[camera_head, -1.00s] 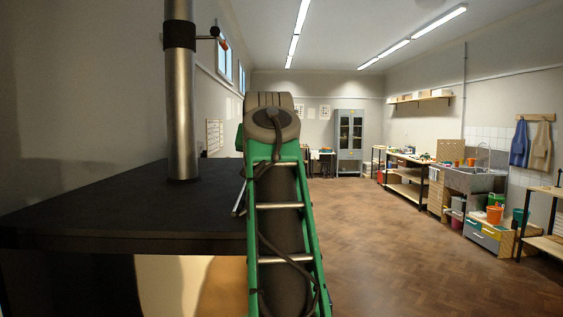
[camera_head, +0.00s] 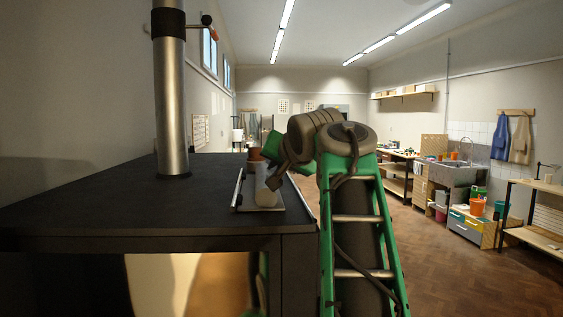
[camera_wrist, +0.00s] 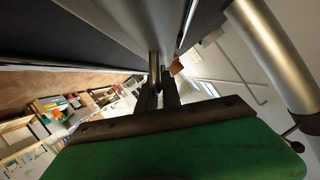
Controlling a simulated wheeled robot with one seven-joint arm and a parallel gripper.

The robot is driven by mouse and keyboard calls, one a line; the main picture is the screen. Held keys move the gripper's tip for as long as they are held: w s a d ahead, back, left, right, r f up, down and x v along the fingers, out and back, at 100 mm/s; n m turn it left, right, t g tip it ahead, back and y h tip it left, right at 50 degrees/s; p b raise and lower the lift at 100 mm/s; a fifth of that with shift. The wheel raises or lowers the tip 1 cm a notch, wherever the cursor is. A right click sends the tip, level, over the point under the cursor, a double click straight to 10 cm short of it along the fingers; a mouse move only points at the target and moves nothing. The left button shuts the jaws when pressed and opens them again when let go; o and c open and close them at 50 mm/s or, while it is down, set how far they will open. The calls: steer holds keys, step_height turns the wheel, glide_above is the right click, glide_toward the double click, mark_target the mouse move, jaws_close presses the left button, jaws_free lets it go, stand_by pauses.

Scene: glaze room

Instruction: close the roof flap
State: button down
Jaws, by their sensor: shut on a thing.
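The roof flap (camera_head: 242,199) is a small dark panel with a pale metal edge, on the right part of the black kiln roof (camera_head: 100,205). It looks low, near the roof, but my wrist covers much of it and I cannot tell whether it lies fully flat. My green arm reaches over the roof's right edge to it. In the wrist view my gripper (camera_wrist: 160,88) has its dark fingers shut on a metal bar (camera_wrist: 154,62), which seems to be the flap's handle. Dark panel surfaces lie close beyond the fingertips.
A steel flue pipe (camera_head: 172,110) with a ball-ended lever (camera_head: 205,22) rises from the roof left of the flap. Open wooden floor (camera_head: 455,265) lies to the right. A sink bench (camera_head: 470,175) and shelves line the right wall.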

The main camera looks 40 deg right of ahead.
steer(key=shift+f, duration=0.2)
steer(key=c, duration=1.7)
jaws_free()
steer(key=shift+w, duration=0.15)
steer(key=shift+o, duration=0.8)
steer(key=v, duration=0.7)
steer(key=shift+d+r, duration=0.15)
steer(key=shift+s+a, duration=0.2)
steer(key=shift+s, duration=0.25)
steer(key=shift+a, duration=0.1)
